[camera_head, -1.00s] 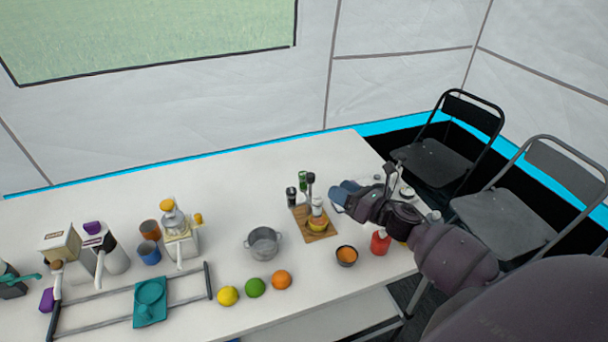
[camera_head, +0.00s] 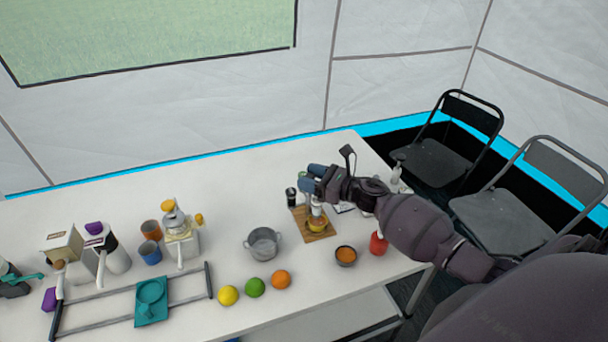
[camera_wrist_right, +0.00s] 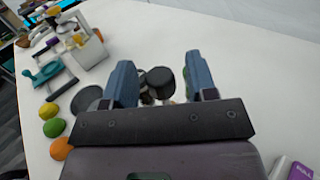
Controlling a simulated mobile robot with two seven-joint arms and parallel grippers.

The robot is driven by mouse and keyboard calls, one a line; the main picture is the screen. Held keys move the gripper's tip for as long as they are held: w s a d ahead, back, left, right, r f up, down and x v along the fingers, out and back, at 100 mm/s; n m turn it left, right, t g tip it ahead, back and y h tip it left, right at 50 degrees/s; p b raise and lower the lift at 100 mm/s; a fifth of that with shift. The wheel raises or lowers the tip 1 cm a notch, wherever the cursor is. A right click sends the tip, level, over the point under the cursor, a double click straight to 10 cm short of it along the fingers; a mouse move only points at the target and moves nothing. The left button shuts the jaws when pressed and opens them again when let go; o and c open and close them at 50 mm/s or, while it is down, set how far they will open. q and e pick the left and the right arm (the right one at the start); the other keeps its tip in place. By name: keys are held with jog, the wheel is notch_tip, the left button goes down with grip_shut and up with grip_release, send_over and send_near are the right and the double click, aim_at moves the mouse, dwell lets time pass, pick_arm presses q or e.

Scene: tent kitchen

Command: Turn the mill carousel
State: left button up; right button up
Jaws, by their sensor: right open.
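The mill carousel (camera_head: 320,233) stands on the table, with a wooden square base and a yellow item on it. Its upper part is mostly hidden behind my right gripper in the head view. A dark mill (camera_head: 291,197) with a pale lower part shows at its left. My right gripper (camera_head: 311,180) is open above the carousel. In the right wrist view, its two blue fingers (camera_wrist_right: 161,80) stand apart, with a dark round top (camera_wrist_right: 160,82) showing between them. I cannot tell whether they touch it. My left gripper is not in view.
A grey pot (camera_head: 263,244) is left of the carousel. A small bowl (camera_head: 346,256) and a red jar (camera_head: 378,243) are at its right front. A lemon (camera_head: 228,295), a lime (camera_head: 255,287) and an orange (camera_head: 281,280) line the front edge. The table behind is clear.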

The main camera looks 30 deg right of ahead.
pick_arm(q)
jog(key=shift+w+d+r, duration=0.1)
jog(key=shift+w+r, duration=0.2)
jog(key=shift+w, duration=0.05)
pick_arm(e)
jog(key=shift+x, duration=1)
jog(key=c, duration=0.9)
